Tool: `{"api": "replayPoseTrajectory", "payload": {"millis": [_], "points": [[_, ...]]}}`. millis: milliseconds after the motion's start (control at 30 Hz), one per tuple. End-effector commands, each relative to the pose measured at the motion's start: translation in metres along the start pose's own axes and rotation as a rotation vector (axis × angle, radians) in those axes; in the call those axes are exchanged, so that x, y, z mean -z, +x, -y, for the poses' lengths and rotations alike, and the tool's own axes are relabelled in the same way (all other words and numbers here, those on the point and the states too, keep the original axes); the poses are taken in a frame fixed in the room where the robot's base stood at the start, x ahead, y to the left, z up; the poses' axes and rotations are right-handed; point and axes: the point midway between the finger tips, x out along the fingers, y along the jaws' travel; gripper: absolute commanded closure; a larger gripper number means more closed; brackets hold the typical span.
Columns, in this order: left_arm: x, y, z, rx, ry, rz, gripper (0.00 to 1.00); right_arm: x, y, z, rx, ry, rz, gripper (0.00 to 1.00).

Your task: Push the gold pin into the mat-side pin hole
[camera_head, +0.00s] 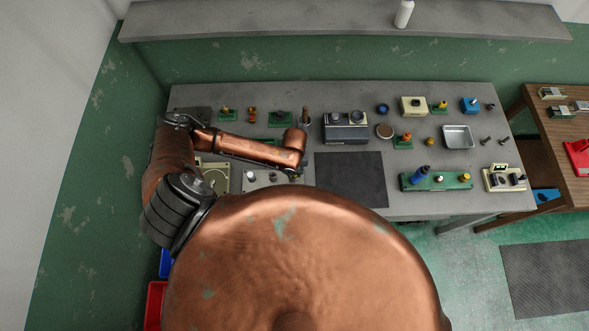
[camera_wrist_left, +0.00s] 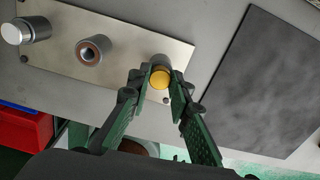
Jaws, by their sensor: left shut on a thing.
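The gold pin (camera_wrist_left: 159,79) shows its round yellow end between the green fingers of my left gripper (camera_wrist_left: 162,84) in the left wrist view. The gripper is shut on it. A grey round socket (camera_wrist_left: 160,60) on the pale plate (camera_wrist_left: 125,38) stands right behind the pin, at the plate's end nearest the dark mat (camera_wrist_left: 262,85). The pin lines up closely with this socket; how deep it sits cannot be told. A second socket (camera_wrist_left: 93,49) is open and empty, and a silver pin (camera_wrist_left: 16,33) stands at the far left. My right gripper is not in view.
In the head view the plate (camera_head: 255,185) is partly hidden by my arm and body. The dark mat (camera_head: 350,178) beside it is bare. A grey two-dial box (camera_head: 346,133) stands behind the mat. A red bin (camera_wrist_left: 25,130) is below the table edge.

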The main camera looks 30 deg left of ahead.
Motion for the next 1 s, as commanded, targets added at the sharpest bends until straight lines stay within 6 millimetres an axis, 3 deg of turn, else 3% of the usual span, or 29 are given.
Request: {"api": "replayPoseTrajectory", "payload": {"millis": [33, 67, 333, 667, 833, 1000], "points": [[0.0, 0.002, 0.0, 0.0, 0.0, 0.0, 1.0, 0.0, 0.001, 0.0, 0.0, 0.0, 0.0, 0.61], [0.0, 0.001, 0.0, 0.0, 0.0, 0.0, 0.79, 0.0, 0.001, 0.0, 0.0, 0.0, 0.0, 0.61], [0.0, 0.001, 0.0, 0.0, 0.0, 0.0, 0.61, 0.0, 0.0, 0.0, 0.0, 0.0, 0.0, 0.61], [-0.001, -0.003, 0.0, 0.0, 0.0, 0.001, 0.61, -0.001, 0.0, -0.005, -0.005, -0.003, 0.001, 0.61], [-0.001, -0.025, 0.0, 0.002, 0.0, 0.001, 0.61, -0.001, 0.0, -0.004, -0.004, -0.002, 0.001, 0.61], [-0.001, -0.062, 0.0, 0.003, 0.001, 0.003, 0.61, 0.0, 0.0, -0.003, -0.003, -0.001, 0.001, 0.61]]}}
